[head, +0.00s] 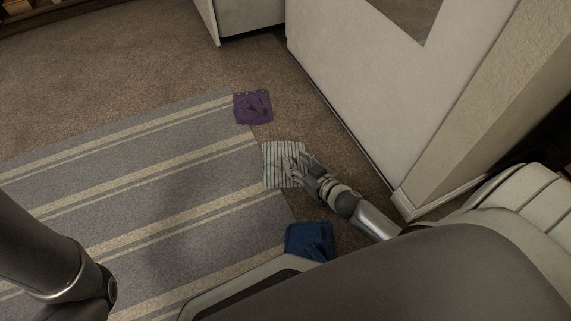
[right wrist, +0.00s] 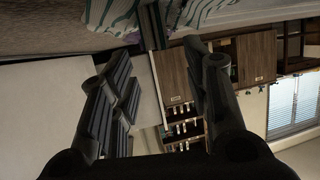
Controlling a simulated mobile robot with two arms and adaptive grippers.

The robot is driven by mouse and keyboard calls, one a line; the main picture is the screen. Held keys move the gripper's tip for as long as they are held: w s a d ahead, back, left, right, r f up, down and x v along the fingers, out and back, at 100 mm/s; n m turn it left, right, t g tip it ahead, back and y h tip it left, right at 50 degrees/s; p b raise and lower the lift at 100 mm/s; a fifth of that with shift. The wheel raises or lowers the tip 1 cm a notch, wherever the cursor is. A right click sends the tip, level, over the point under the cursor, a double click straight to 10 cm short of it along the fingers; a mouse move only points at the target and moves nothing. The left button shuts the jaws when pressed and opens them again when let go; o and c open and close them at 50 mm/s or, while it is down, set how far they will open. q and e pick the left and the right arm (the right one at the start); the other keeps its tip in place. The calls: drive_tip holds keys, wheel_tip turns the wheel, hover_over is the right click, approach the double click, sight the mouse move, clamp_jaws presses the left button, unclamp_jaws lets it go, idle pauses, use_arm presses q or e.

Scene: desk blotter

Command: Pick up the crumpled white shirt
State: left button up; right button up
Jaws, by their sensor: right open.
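A white cloth with dark stripes (head: 274,168), the likely white shirt, lies on the floor at the right edge of the striped rug. It looks fairly flat in the head view. My right gripper (head: 298,167) is over its right part and hides some of it. In the right wrist view, my right gripper (right wrist: 162,68) has its fingers spread with nothing clearly between them, and the striped cloth (right wrist: 108,13) shows at the top edge. I cannot tell whether the fingers touch it. My left arm shows at the left of the head view; its gripper is out of sight.
A purple cloth (head: 253,107) lies farther off, at the rug's corner. A blue cloth (head: 309,240) lies nearer me. The grey striped rug (head: 150,165) stretches left, with open space. A white panel (head: 350,90) and a wall edge (head: 470,110) stand close on the right.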

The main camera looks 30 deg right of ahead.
sight(286, 156)
drive_tip(key=b+x, duration=0.1)
drive_tip(key=x, duration=0.1)
drive_tip(key=b+x, duration=0.1)
drive_tip(key=b, duration=0.1)
drive_tip(key=shift+w+a+f, duration=0.1)
drive_tip(key=shift+w+f, duration=0.1)
drive_tip(key=shift+f, duration=0.25)
drive_tip(key=shift+w+a+f+b, duration=0.1)
drive_tip(key=shift+w+b, duration=0.4)
drive_tip(key=shift+w, duration=0.15)
clamp_jaws()
